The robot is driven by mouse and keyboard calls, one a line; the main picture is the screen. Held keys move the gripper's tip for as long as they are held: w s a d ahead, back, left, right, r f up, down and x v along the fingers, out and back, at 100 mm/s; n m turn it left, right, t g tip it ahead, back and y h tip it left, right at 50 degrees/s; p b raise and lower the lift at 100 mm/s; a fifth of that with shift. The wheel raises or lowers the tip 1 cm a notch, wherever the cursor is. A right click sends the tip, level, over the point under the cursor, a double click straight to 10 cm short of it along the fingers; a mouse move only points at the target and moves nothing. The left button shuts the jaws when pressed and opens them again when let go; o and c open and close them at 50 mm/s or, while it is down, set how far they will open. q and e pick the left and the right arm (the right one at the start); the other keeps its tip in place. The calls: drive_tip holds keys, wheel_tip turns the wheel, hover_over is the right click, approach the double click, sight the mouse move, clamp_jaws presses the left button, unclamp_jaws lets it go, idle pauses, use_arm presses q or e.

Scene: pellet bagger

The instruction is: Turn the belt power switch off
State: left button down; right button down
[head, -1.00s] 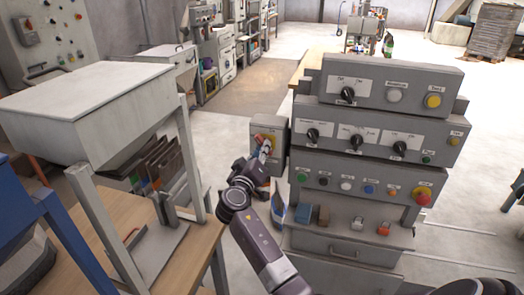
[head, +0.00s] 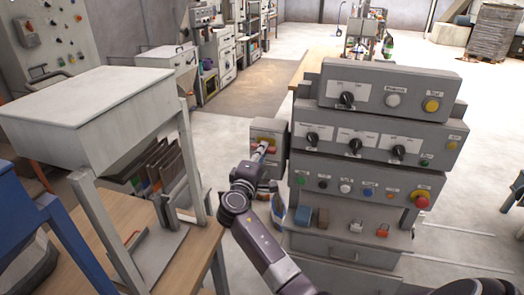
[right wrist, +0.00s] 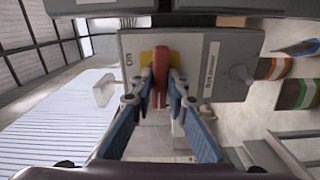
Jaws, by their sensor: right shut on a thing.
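The belt power switch is a grey box (head: 267,128) left of the control panel stack in the head view. It has a yellow plate and a red handle. In the right wrist view the box (right wrist: 212,82) fills the upper middle, with "ON" at its left and "Belt power" at its right. The red handle (right wrist: 160,62) stands upright in that picture, not pointing at "ON". My right gripper (right wrist: 160,88) is shut on the red handle, one finger at each side. In the head view my right gripper (head: 264,151) is at the box front. My left gripper is not in view.
The stepped control panel (head: 376,137), with knobs and buttons, stands close to the right of the box. A grey hopper (head: 95,105) stands on the wooden bench (head: 205,243) at the left. Open floor lies behind the box.

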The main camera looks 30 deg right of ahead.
drive_tip(key=shift+r+n, duration=0.1)
drive_tip(key=shift+n, duration=0.4)
drive_tip(key=c, duration=1.9)
unclamp_jaws()
drive_tip(key=shift+d, duration=0.1)
drive_tip(key=v, duration=1.2)
drive_tip(key=shift+w, duration=0.1)
